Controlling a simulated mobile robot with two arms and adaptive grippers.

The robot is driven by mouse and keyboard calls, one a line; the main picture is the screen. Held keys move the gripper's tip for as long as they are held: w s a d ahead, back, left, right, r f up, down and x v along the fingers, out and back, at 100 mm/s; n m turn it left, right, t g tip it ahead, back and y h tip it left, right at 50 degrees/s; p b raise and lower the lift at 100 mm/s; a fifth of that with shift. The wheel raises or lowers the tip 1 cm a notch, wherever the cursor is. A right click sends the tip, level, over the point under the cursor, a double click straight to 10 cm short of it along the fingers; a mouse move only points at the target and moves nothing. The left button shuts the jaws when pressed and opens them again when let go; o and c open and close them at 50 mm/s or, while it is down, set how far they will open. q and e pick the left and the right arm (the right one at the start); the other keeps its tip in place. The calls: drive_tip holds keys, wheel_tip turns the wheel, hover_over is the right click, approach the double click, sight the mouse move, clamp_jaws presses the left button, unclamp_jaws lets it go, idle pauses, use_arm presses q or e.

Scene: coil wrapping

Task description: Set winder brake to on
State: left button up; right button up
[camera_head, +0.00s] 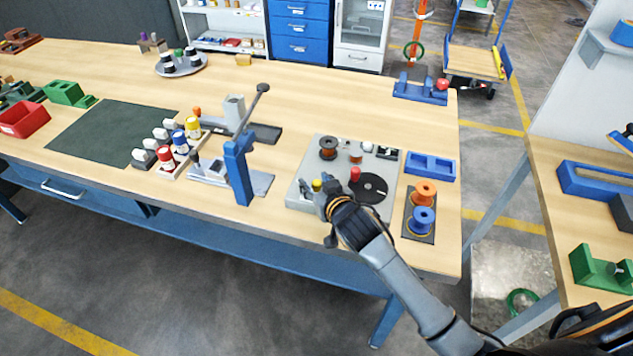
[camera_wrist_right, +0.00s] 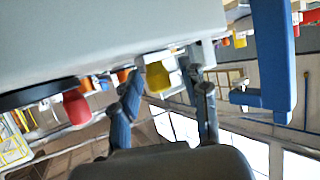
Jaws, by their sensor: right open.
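The winder (camera_head: 313,166) is a light grey plate on the workbench, carrying a copper spool (camera_head: 328,147), a black disc (camera_head: 371,189), a red knob (camera_head: 355,173) and a yellow knob (camera_head: 317,185) at its front left. I cannot tell which part is the brake or how it is set. My right gripper (camera_head: 327,199) is at the winder's front edge, close to the yellow knob. In the right wrist view my open fingers (camera_wrist_right: 165,90) stand either side of the yellow knob (camera_wrist_right: 157,76), with no clear contact. The red knob (camera_wrist_right: 77,107) is to the left there. My left gripper is out of view.
Left of the winder stands a blue lever press (camera_head: 238,170). To the right are a blue tray (camera_head: 430,166) and a dark holder with orange (camera_head: 424,192) and blue spools (camera_head: 421,220). A green mat (camera_head: 105,132) lies further left.

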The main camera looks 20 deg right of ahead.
clamp_jaws()
drive_tip(key=shift+w+a, duration=0.5)
drive_tip(key=shift+a, duration=0.25)
drive_tip(key=shift+w+a, duration=0.45)
drive_tip(key=shift+a, duration=0.3)
drive_tip(key=shift+r, duration=0.1)
drive_tip(key=shift+c, duration=2)
unclamp_jaws()
drive_tip(key=o, duration=0.4)
drive_tip(key=shift+w+a, duration=0.1)
drive_tip(key=shift+a, duration=0.05)
